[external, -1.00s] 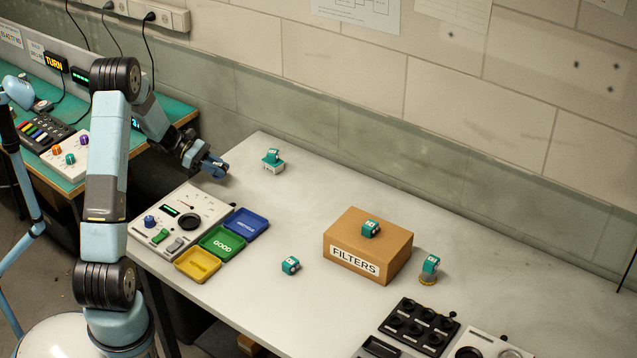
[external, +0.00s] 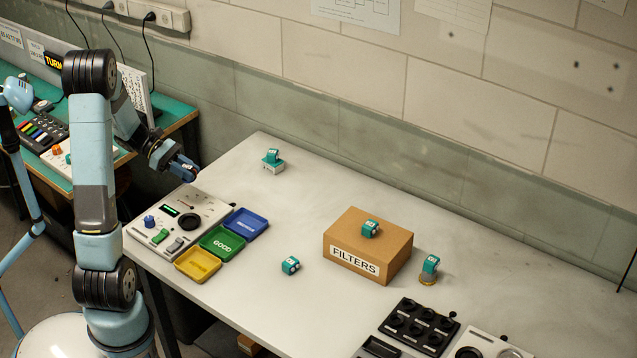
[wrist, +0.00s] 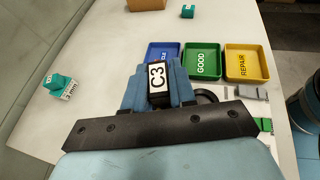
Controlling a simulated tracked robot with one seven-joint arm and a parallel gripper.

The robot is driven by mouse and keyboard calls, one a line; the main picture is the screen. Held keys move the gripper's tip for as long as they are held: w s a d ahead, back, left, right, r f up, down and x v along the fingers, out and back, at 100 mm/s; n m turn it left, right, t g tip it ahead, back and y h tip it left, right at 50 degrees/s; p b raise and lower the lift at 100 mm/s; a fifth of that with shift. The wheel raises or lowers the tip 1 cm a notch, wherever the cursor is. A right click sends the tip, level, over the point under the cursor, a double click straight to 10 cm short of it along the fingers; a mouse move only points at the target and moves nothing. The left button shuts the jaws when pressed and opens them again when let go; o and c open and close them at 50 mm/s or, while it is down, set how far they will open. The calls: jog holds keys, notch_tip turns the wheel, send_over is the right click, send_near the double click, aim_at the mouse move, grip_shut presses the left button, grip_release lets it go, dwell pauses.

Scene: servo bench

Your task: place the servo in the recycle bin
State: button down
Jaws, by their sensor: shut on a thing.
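My gripper (external: 186,169) is shut on a dark servo (wrist: 158,78) with a white C3 label, seen between the fingers (wrist: 157,92) in the wrist view. In the external view the gripper hangs over the table's left end, behind the test panel, and the held servo cannot be made out. The recycle bin is the blue tray (external: 246,224), empty, at the back right of the panel. In the wrist view the blue tray (wrist: 154,50) lies beyond the fingers, its label partly hidden. The gripper is apart from the tray.
The green GOOD tray (external: 222,243) and yellow REPAIR tray (external: 198,264) sit beside the blue one, along the test panel (external: 181,222). Teal servos stand on a small stand (external: 272,160), the table (external: 290,265), the FILTERS box (external: 368,250) and a round base (external: 429,268).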

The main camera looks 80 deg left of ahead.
jog(key=w+d+r+m+g+h, duration=0.1)
jog(key=d+r+m+g+h, duration=0.15)
jog(key=d, duration=1.05)
send_over(238, 223)
jog(key=shift+m+t, duration=0.25)
jog(key=f, duration=0.9)
jog(key=shift+s+d+f, duration=0.15)
jog(key=shift+s+f, duration=0.05)
jog(key=shift+f, duration=0.1)
jog(key=shift+w+f, duration=0.2)
jog(key=shift+f, duration=1.65)
jog(key=shift+f, duration=0.25)
jog(key=c, duration=0.9)
grip_release()
jog(key=shift+r, duration=0.1)
